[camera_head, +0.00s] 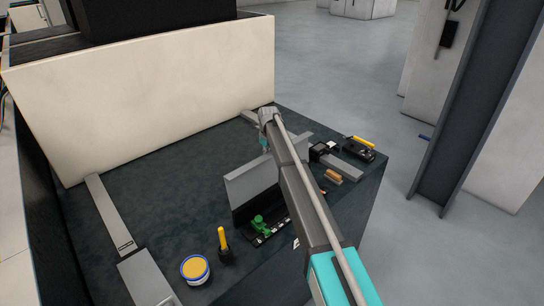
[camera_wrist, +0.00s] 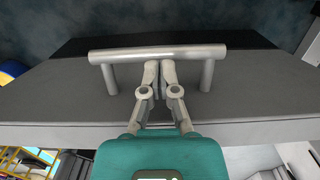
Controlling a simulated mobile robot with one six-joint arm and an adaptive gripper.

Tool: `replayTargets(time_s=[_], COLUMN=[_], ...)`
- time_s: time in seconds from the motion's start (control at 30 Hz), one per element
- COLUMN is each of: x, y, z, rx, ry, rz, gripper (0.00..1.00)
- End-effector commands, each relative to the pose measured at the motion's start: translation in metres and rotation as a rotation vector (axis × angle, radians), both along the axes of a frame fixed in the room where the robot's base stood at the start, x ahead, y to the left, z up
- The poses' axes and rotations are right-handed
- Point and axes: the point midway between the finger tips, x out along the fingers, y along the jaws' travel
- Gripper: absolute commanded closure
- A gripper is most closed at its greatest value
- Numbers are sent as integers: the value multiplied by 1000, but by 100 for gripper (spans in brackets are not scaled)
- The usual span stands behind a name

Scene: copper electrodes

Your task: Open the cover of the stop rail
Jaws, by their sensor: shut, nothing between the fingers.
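A flat grey panel, which looks like the cover (camera_head: 250,186), stands raised and tilted above the dark table in the head view; my arm hides part of it. In the wrist view the grey panel (camera_wrist: 60,98) fills the middle and carries a round metal handle bar (camera_wrist: 185,53) on two posts. My gripper (camera_wrist: 160,66) is shut and empty, with its fingers between the two posts. The fingertips reach the lower edge of the bar; whether they touch it I cannot tell. In the head view the fingers cannot be made out.
On the dark table (camera_head: 150,200) stand a yellow-topped tin (camera_head: 195,268), a yellow-handled tool (camera_head: 223,243) and a green part (camera_head: 262,226) by the panel's lower edge. A brush (camera_head: 333,177) and small black devices (camera_head: 325,151) lie to the right. A cream wall (camera_head: 150,100) borders the back.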

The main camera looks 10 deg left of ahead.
Motion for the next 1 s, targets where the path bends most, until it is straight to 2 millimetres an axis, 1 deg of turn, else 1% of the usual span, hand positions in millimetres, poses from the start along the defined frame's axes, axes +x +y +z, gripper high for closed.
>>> replayTargets(time_s=[0.13, 0.67, 0.87, 1.0], x=[2, 3, 9, 17], y=[3, 3, 10, 21], z=[-1, 0, 7, 16], rx=[1, 0, 0, 0], ry=[-1, 0, 0, 0], rz=[0, -1, -2, -4], gripper=[100, 100, 100, 100])
